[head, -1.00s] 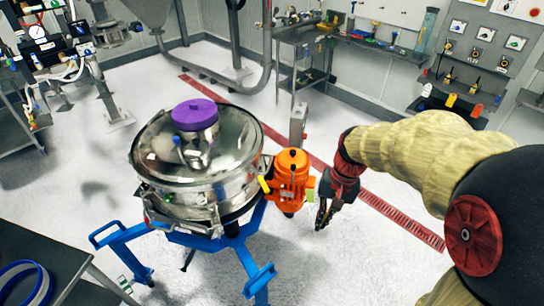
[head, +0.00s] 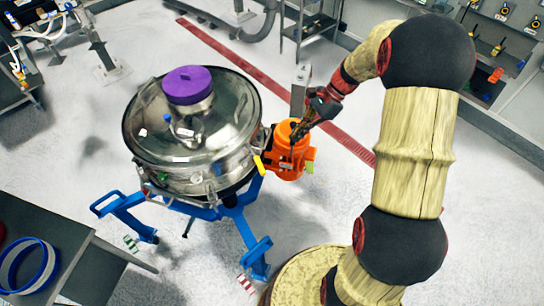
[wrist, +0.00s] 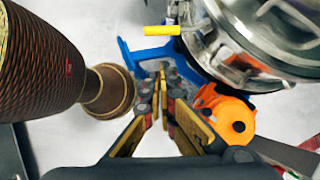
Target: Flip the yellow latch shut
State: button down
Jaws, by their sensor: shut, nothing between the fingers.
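The yellow latch (head: 259,166) is a short bar on the right side of the round metal sifter (head: 190,135), beside the orange motor (head: 288,163). In the wrist view the latch (wrist: 162,30) lies near the top centre, level in the picture, at the edge of the sifter (wrist: 262,62). My gripper (head: 294,140) is over the orange motor in the head view, to the upper right of the latch. In the wrist view my gripper (wrist: 164,72) points toward the latch, with a visible gap below it. Its fingers are together and empty.
The sifter has a purple cap (head: 187,85) and a blue leg frame (head: 245,235). The orange motor (wrist: 232,115) is right of my fingers in the wrist view. A dark table with a blue ring (head: 30,270) stands at lower left.

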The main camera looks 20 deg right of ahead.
aim_at(257, 160)
dwell(0.3)
jog(key=shift+f, duration=0.1)
jog(key=a+r+x, duration=0.1)
jog(key=a+x, duration=0.1)
jog(key=x, duration=1.1)
jog(key=shift+a, duration=0.1)
